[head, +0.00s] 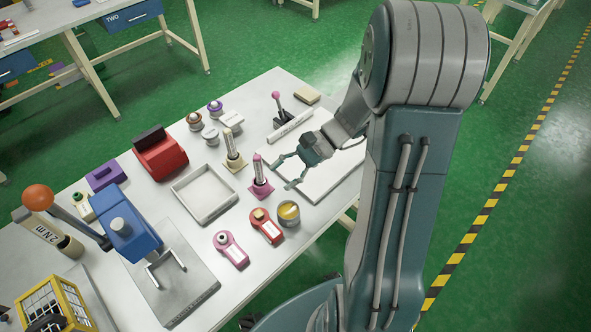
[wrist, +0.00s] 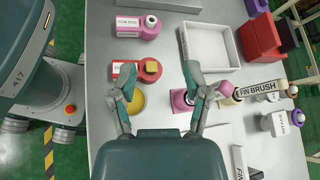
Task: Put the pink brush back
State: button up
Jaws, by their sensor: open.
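A pink-topped brush (head: 258,168) stands upright on a square pink base (head: 261,189) near the middle of the bench. My gripper (head: 282,173) is open and empty just to the right of it in the head view. In the wrist view my gripper (wrist: 159,68) has its two fingers spread, with nothing between the tips. There the pink base (wrist: 179,99) shows beside the right finger, which hides part of it and the brush. A pale brush labelled FIN BRUSH (wrist: 257,91) stands beside it, also seen in the head view (head: 229,143).
An empty white tray (head: 205,195) lies left of the brushes. A yellow-filled cup (head: 288,213), a red labelled container (head: 266,227) and a pink one (head: 231,250) stand in front. A pink-knobbed stand (head: 279,113) is behind. A blue press (head: 130,232) occupies the left.

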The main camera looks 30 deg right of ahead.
jog(key=s+a+r+n+t+h, duration=0.2)
jog(key=s+r+n+t+h, duration=0.3)
jog(key=s+r+n+h, duration=0.5)
notch_tip(320, 180, up, 4)
jog(key=n+h, duration=0.2)
jog(key=n, duration=0.1)
jog(key=shift+s+a+r+t, duration=0.25)
jog(key=shift+s+t, duration=0.05)
jog(key=shift+t, duration=0.1)
